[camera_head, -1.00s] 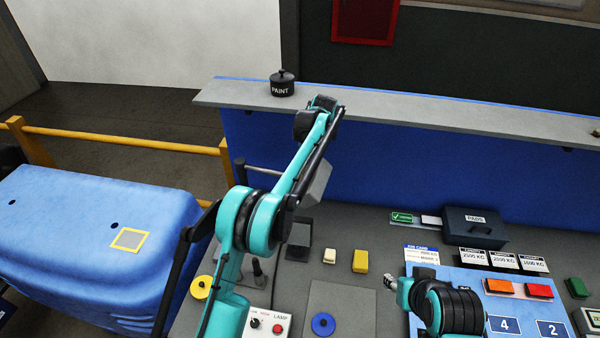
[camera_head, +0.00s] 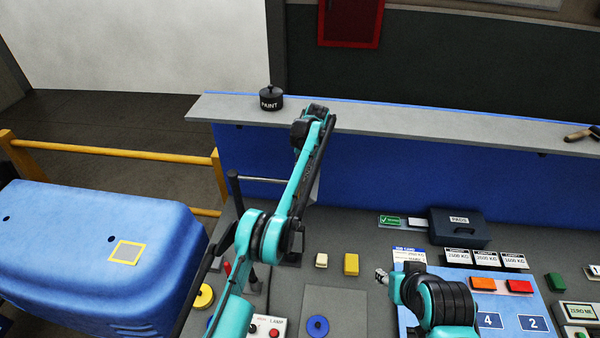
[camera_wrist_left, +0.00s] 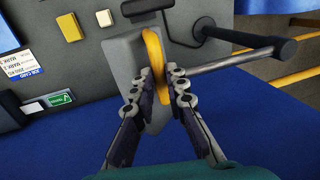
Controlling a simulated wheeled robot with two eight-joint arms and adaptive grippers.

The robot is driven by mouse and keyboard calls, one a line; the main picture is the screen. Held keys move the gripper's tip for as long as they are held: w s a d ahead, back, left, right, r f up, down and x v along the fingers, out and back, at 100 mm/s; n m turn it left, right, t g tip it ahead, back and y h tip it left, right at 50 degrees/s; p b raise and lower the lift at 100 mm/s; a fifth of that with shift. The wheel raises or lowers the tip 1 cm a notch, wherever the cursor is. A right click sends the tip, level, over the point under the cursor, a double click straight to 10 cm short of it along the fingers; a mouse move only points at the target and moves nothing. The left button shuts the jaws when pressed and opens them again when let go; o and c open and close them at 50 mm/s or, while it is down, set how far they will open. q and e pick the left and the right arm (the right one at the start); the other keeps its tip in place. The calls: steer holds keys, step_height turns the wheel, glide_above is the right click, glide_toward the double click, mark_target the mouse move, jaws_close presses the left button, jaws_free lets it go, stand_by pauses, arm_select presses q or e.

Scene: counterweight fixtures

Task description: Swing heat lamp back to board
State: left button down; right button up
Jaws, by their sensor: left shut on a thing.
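The heat lamp has a dark post (camera_head: 236,195) at the counter's left side and a grey bar (camera_head: 262,180) running from it toward my left forearm. The lamp's grey head (camera_wrist_left: 118,52) has a yellow handle (camera_wrist_left: 154,58). My left gripper (camera_wrist_left: 164,75) is shut on that handle. In the head view the lamp head is mostly hidden behind my left forearm. The blue board (camera_head: 507,304), with numbered squares 4 and 2, lies at the lower right. My right gripper (camera_head: 380,277) is by the board's left edge; its fingers are too small to read.
A ledge (camera_head: 400,125) with a paint pot (camera_head: 270,99) runs along the back. A lamp control box (camera_head: 268,327) is at the front. Yellow (camera_head: 351,264) and cream (camera_head: 321,260) blocks sit between lamp and board. A blue-covered machine (camera_head: 80,250) stands left.

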arm_select(q)
steer(key=shift+w+r, duration=0.15)
steer(key=shift+r, duration=0.05)
steer(key=c, duration=1.5)
jaws_free()
steer(key=shift+c, duration=0.2)
steer(key=shift+w+d+f, duration=0.1)
steer(key=shift+w+f, duration=0.1)
steer(key=shift+s, duration=0.1)
